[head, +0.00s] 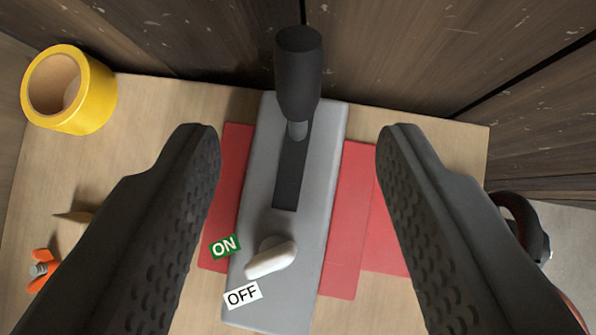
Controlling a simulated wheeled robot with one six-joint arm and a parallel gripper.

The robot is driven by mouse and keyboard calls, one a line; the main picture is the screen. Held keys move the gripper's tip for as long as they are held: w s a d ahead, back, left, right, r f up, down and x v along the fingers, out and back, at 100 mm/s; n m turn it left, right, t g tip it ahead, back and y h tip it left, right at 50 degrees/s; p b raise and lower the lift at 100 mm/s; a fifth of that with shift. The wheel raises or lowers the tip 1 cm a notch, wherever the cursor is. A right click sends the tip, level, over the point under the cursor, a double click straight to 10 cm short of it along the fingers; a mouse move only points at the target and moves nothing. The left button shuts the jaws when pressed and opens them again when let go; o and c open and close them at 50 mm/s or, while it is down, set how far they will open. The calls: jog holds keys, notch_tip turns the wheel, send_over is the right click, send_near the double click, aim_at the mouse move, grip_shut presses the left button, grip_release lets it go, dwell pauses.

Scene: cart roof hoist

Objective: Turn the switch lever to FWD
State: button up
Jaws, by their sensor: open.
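A grey switch box (322,185) lies on the wooden surface, in the middle of the head view. A small white lever (268,262) sits on its lower part, its free end pointing down and left between two labels. The green label (225,247) reads ON and the white label (243,294) reads OFF; I see no label reading FWD. A large black-gripped handle (298,75) rises from the far end of the slot (291,180). My gripper (298,132) is open, with one finger on each side of the box and nothing held.
Red sheets (350,225) lie under the box. A yellow tape roll (96,95) is at upper left, and an orange-winged piece (40,270) at lower left. Dark wooden panels (420,50) stand behind. A dark, partly hidden object (527,230) is at right.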

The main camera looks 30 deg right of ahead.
jog(key=v, duration=0.8)
